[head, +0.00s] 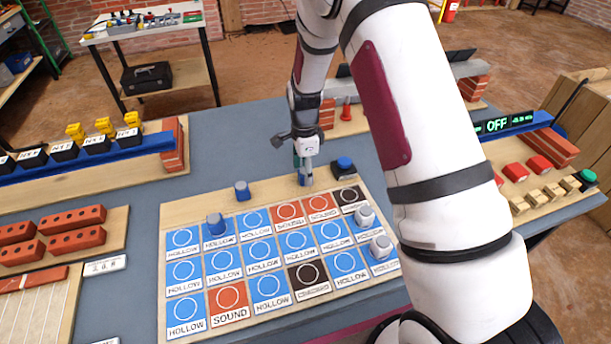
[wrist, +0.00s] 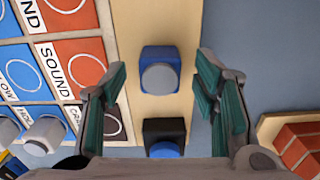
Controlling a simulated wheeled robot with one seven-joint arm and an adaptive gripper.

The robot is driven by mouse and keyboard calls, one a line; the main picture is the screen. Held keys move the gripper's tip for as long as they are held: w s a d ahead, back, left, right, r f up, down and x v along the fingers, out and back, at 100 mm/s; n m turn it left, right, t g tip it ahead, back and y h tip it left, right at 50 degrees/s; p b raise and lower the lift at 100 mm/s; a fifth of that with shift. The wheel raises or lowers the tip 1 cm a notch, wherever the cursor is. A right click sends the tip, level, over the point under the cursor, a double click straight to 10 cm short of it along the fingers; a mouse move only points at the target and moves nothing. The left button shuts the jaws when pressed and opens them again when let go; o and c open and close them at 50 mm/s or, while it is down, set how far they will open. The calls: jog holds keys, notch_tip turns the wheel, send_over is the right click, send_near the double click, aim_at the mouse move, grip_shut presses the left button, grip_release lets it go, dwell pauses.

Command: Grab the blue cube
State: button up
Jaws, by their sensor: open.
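A blue cube (wrist: 147,58) with a round grey top sits on the bare wooden edge strip of the board. In the wrist view it lies between the two green-padded fingers of my gripper (wrist: 161,82), with a gap on both sides. In the head view my gripper (head: 307,168) points down over a blue cube (head: 303,181), mostly hidden behind the fingers. The fingers are open and hold nothing.
A black box with a blue button (head: 344,166) stands close to the right of my gripper; it also shows in the wrist view (wrist: 165,133). Two grey-topped pieces (head: 365,216) stand at the tiled board's right side. The grey-blue table (head: 225,140) is clear behind the board.

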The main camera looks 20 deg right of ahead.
jog(key=shift+f, duration=0.7)
jog(key=c, duration=1.3)
jog(key=shift+r, duration=0.2)
